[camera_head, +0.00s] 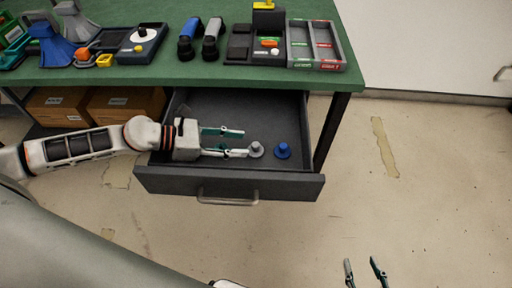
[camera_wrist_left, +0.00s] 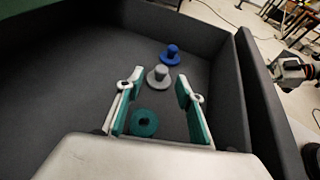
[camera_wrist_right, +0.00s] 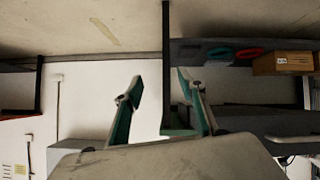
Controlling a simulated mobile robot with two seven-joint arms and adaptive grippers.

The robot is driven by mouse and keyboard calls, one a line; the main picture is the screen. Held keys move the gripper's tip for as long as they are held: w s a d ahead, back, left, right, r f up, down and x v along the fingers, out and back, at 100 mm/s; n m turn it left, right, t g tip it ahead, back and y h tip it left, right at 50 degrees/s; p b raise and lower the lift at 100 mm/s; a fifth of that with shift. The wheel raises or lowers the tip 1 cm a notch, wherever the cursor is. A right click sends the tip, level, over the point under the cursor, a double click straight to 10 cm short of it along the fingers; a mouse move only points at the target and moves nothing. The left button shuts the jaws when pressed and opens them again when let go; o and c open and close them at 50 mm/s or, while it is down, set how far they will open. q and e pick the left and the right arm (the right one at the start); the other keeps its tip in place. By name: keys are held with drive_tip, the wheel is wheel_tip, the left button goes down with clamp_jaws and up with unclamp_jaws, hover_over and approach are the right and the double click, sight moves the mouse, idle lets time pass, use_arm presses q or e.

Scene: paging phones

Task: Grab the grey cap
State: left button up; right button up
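The grey cap (camera_head: 256,149) stands knob-up on the floor of the open drawer (camera_head: 165,178). In the left wrist view the grey cap (camera_wrist_left: 159,77) shows just ahead of the fingertips. My left gripper (camera_head: 240,143) is inside the drawer, open and low, its fingers pointing at the grey cap; I cannot tell whether one finger touches it. A green cap (camera_wrist_left: 144,122) lies nearer the palm, between the open fingers; in the head view it is hidden. My right gripper (camera_head: 362,262) is open and empty over the floor, away from the drawer.
A blue cap (camera_head: 282,150) stands right of the grey cap, close to it. The drawer's walls and front surround the caps. The green table (camera_head: 270,80) overhangs behind, with phones and trays (camera_head: 318,45). Cardboard boxes (camera_head: 125,103) sit on a shelf left.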

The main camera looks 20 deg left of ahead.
sight(255, 144)
use_arm(q)
drive_tip(key=x, duration=0.6)
drive_tip(key=shift+p, duration=0.3)
drive_tip(key=c, duration=1)
